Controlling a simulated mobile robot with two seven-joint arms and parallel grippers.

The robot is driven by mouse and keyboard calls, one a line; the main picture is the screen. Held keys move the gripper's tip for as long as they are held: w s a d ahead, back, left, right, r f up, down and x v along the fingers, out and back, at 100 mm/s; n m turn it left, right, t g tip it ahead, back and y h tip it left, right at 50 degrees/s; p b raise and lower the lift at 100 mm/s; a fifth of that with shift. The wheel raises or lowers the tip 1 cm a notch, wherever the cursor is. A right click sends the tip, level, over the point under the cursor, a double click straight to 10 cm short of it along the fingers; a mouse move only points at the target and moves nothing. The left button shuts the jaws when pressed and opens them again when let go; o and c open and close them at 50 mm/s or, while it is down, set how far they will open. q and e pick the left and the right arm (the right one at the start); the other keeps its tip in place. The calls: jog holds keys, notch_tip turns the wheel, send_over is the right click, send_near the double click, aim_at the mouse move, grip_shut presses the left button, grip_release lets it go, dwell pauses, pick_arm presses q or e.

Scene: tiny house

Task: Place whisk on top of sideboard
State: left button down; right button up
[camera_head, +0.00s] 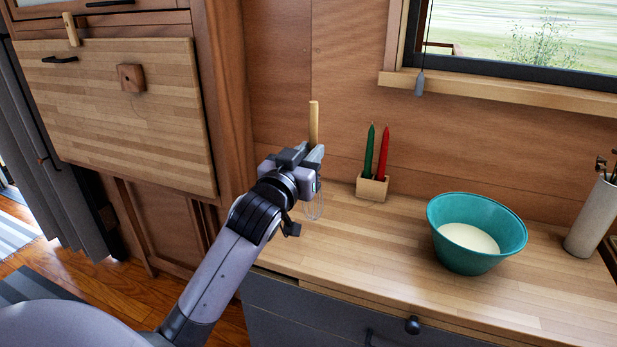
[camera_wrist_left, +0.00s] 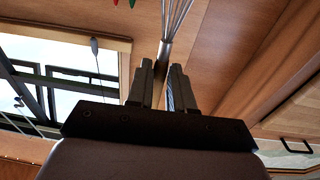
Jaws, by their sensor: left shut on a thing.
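The whisk (camera_head: 313,122) has a pale wooden handle that points up and thin wire loops that hang below my gripper. My left gripper (camera_head: 311,157) is shut on it, holding it roughly upright. In the left wrist view the whisk's wires (camera_wrist_left: 176,18) and metal neck show beyond the fingertips (camera_wrist_left: 163,72). The sideboard (camera_head: 365,245) has a light wooden top and dark grey drawers. The whisk is over its left back part, and I cannot tell whether the wires touch the top. My right gripper is not in view.
A small wooden holder (camera_head: 371,188) with a green and a red candle stands right of the whisk. A teal bowl (camera_head: 477,232) with pale contents is further right, then a light utensil pot (camera_head: 592,215). The sideboard's left front top is clear. A wood wall stands behind.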

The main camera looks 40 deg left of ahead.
pick_arm(q)
notch_tip(320, 180, down, 4)
jog(key=shift+r+b, duration=0.1)
jog(key=shift+b, duration=0.25)
jog(key=shift+f, duration=0.2)
jog(key=shift+f, duration=0.1)
jog(key=c, duration=1)
grip_release()
